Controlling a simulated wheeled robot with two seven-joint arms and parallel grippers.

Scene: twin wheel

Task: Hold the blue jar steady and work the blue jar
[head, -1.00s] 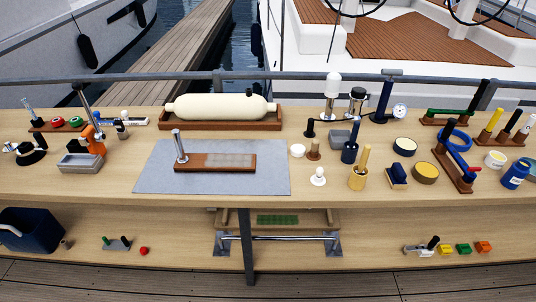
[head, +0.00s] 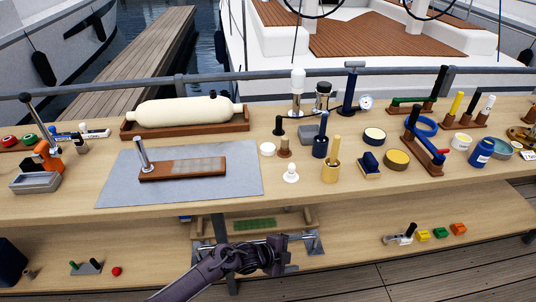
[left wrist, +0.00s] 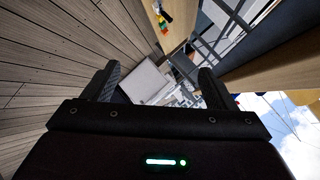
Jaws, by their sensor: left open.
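My left gripper (head: 280,254) is in front of the bench at lower shelf height, well to the left of and below the jar. In the left wrist view its two fingers (left wrist: 158,82) are spread apart with nothing held between them. The jar cannot be made out in the left wrist view. My right gripper is not in view.
A small white tub (head: 461,141) stands just left of the jar, and a brown stand with blue parts (head: 425,148) is farther left. A dark yellow round tin (head: 396,160) sits nearby. The bench front below the jar is clear. The lower shelf holds small coloured blocks (head: 440,233).

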